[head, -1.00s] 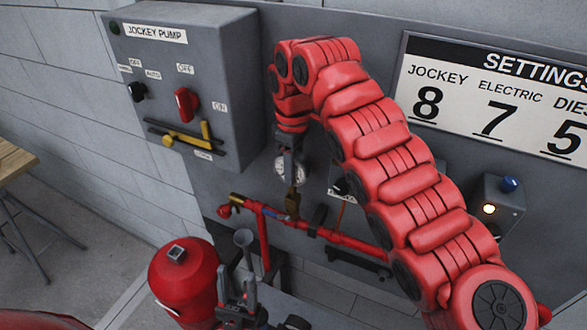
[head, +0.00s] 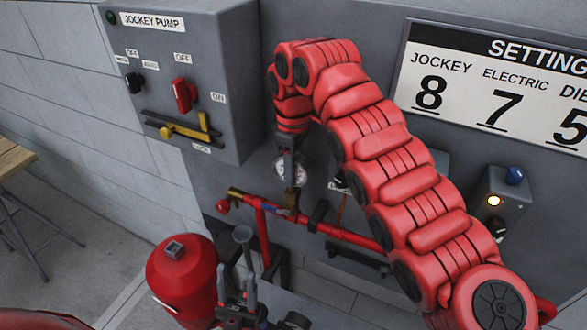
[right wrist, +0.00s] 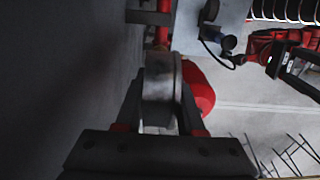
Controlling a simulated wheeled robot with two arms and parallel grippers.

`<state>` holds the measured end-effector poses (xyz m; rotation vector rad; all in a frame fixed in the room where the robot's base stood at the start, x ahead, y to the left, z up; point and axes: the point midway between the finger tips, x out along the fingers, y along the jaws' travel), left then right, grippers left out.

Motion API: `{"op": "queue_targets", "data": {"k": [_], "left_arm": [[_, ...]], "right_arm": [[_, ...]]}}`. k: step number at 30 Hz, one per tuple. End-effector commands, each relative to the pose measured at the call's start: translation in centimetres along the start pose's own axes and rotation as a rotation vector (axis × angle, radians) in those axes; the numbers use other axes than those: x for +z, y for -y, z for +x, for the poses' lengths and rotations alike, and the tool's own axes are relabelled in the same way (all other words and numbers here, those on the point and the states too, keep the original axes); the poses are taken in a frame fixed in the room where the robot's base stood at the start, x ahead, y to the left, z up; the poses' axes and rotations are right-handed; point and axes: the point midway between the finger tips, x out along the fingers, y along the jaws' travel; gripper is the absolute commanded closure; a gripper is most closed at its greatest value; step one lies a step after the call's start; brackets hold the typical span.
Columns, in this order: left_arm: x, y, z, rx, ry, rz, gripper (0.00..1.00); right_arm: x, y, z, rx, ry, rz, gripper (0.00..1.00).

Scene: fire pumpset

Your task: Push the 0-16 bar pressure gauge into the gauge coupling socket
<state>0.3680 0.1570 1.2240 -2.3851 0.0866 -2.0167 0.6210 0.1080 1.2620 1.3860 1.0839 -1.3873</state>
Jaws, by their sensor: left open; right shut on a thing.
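The round, white-faced pressure gauge (head: 291,172) is in my right gripper (head: 290,158), upright, directly above the brass gauge coupling (head: 291,202) on the red pipe. The gripper is shut on it and covers its upper part. Its lower end meets or nearly meets the coupling; I cannot tell whether it is inside the socket. In the right wrist view, the gauge (right wrist: 160,88) shows as a grey case edge-on between the fingers, and the coupling is hidden. My left gripper (head: 238,290) is open and empty, low in the head view beside the red tank.
The red pipe (head: 340,231) runs along the grey panel. The jockey pump box (head: 184,85) juts out at upper left. The red tank (head: 183,275) stands at lower left. A wooden table (head: 14,160) is far left.

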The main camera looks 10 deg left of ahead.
Motion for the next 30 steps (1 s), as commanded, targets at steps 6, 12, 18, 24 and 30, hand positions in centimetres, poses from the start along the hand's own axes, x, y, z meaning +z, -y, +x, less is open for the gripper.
{"op": "queue_targets", "data": {"k": [6,12,18,24,30], "left_arm": [[0.1,0.0,-0.6,0.000,0.000,0.000,0.50],[0.2,-0.1,-1.0,0.000,0.000,0.000,0.50],[0.2,-0.1,-1.1,0.000,0.000,0.000,0.50],[0.2,-0.1,-1.1,0.000,0.000,0.000,0.50],[0.2,-0.1,-1.0,0.000,0.000,0.000,0.50]], "right_arm": [[0.0,0.0,0.6,0.001,0.000,0.000,1.00],[0.0,0.0,1.1,0.000,0.000,0.000,1.00],[0.0,0.0,1.3,0.000,0.000,0.000,0.50],[0.0,0.0,1.3,0.000,0.000,0.000,0.28],[0.0,0.0,1.3,0.000,0.000,0.000,0.28]]}}
